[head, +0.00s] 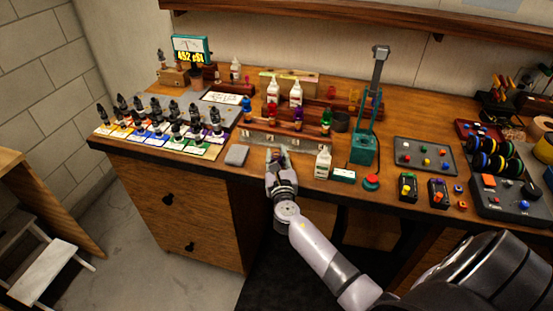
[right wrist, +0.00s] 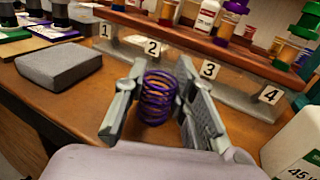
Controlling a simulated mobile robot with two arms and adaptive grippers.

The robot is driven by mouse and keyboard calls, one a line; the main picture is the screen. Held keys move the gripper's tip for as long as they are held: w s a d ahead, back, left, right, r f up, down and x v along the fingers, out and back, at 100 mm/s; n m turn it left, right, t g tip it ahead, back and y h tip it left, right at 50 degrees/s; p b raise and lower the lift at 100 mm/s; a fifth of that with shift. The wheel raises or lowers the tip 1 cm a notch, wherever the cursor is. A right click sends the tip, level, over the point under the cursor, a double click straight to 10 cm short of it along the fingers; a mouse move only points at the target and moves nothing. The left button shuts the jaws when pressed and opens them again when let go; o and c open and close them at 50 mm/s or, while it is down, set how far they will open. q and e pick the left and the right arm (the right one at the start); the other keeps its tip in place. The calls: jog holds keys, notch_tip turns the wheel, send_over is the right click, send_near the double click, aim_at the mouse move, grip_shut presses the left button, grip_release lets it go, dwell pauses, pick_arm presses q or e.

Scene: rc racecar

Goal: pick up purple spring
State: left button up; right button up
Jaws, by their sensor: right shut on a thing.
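The purple spring (right wrist: 157,97) is a coil standing roughly upright between the two fingers of my right gripper (right wrist: 158,100) in the right wrist view. The gripper is shut on it, one finger on each side. In the head view my right gripper (head: 278,155) is at the front edge of the workbench, before a low metal rack (head: 300,143). The spring is too small to make out there. In the right wrist view the rack's labels 1 to 4 show behind the spring, with label 2 (right wrist: 152,47) nearest. I cannot tell whether the spring touches the bench. My left gripper is out of view.
A grey block (head: 237,155) lies left of the gripper. A white bottle (head: 323,163) stands close on the right, with a teal press (head: 363,148) beyond. Several dark shock absorbers stand on coloured cards at the left. A wooden tiered stand with bottles is behind the rack.

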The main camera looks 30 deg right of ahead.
notch_tip(320, 180, up, 20)
jog(key=p, duration=0.5)
jog(key=s+a+f+n+t+y+b, duration=0.1)
jog(key=s+a+f+n+y+b, duration=0.2)
jog(key=s+a, duration=0.6)
jog(key=s+a+f+n+t+y, duration=0.1)
jog(key=s+a+f+n+y, duration=0.15)
jog(key=s+a+y, duration=0.55)
jog(key=w+d+r+m+g+h+p, duration=0.1)
jog(key=w+d+r+m+h, duration=0.1)
jog(key=w+d+h, duration=0.3)
jog(key=w+d+r+m+g+h+p, duration=0.1)
jog(key=w+d+h, duration=0.5)
jog(key=w+d, duration=0.6)
notch_tip(320, 180, up, 2)
jog(key=shift+r+m+p, duration=0.25)
jog(key=shift+m+p, duration=0.35)
jog(key=shift+m, duration=0.65)
notch_tip(320, 180, down, 15)
jog(key=b, duration=0.3)
jog(key=shift+f, duration=0.15)
jog(key=shift+f+b, duration=0.9)
jog(key=shift+f, duration=1.25)
